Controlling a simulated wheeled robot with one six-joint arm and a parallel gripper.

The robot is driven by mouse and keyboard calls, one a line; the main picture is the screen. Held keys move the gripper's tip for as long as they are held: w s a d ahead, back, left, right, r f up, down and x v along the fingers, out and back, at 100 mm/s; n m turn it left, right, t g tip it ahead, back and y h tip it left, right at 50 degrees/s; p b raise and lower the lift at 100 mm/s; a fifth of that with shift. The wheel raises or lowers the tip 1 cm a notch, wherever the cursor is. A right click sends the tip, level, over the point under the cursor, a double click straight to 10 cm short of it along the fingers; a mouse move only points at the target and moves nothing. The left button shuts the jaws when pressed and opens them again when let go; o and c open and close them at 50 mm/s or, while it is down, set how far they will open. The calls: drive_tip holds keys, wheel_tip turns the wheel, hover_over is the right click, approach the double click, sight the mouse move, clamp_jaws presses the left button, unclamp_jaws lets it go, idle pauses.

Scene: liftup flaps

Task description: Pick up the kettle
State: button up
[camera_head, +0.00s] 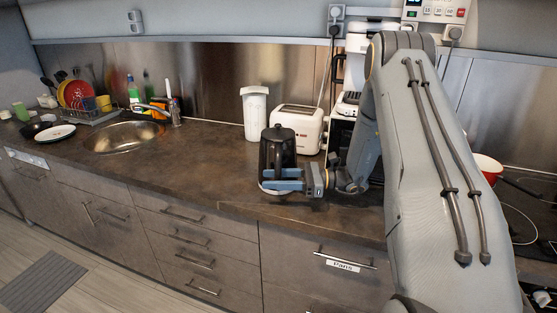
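The kettle (278,148) is dark, nearly black, and stands upright by the front edge of the dark counter. My gripper (272,180) reaches in from the right at the kettle's lower part. A blue-grey finger lies across the front of the kettle and overlaps it in the picture. The far finger is not clearly visible, so I cannot tell whether the fingers press on the kettle or only stand around it. The kettle's handle cannot be made out, and its lower part is partly hidden by my gripper.
A white toaster (299,126) and a white canister (255,113) stand close behind the kettle. A coffee machine (351,72) is partly behind my arm. A red pot (487,168) sits at right. The counter (195,161) left of the kettle is clear, up to the sink (123,137).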

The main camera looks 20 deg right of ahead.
drive_tip(key=shift+p+x, duration=0.35)
drive_tip(key=shift+x, duration=0.9)
drive_tip(key=shift+c, duration=0.3)
clamp_jaws()
drive_tip(key=shift+r, duration=0.15)
